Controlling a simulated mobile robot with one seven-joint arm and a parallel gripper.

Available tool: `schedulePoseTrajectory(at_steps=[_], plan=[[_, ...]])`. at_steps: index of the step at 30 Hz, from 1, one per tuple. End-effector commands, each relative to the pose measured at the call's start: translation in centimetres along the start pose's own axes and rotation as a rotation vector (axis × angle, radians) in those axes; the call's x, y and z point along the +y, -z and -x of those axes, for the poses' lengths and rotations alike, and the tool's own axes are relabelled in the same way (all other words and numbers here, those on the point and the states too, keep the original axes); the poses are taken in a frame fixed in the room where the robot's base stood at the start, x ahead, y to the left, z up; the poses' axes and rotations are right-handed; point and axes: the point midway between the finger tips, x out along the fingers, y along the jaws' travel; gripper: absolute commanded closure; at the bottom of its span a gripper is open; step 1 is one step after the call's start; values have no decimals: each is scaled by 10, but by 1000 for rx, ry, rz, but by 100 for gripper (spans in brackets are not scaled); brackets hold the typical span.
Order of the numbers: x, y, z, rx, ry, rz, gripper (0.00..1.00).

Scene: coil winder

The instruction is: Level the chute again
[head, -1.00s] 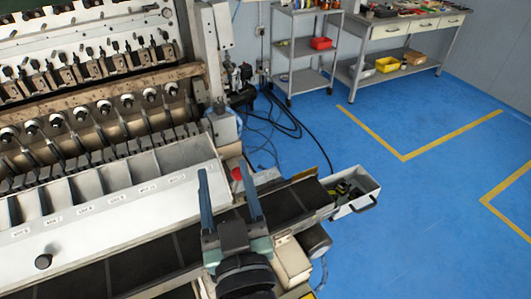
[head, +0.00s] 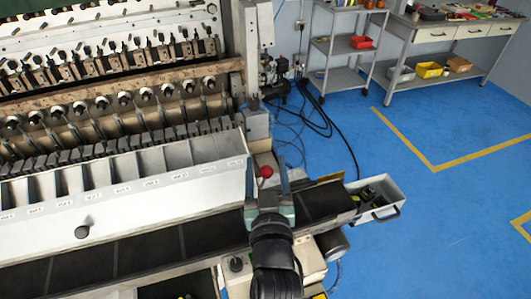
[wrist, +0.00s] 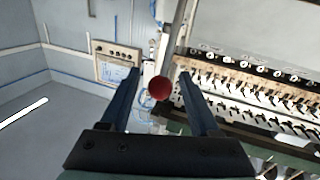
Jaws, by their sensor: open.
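A long white chute (head: 130,205) with labelled compartments runs along the machine's front, above a dark belt. My gripper (head: 267,178) is open in front of this knob. In the wrist view, the red ball appears between my two blue fingers (wrist: 159,74), with a gap on both sides. How far it is from the fingertips is unclear.
The dark conveyor belt (head: 145,250) passes under my wrist to a white bin (head: 385,197) at its right end. Black cables (head: 320,125) lie on the floor behind. A shelf cart and a bench (head: 440,45) stand at the back right. The blue floor is otherwise clear.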

Motion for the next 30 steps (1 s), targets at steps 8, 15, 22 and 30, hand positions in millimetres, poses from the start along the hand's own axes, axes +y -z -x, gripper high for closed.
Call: schedulePoseTrajectory(at_steps=[8, 15, 22, 30], plan=[[0, 0, -22, 1, 0, 0, 38], [0, 0, -24, 0, 0, 0, 38], [0, 0, -24, 0, 0, 0, 66], [0, 0, -24, 1, 0, 0, 100]])
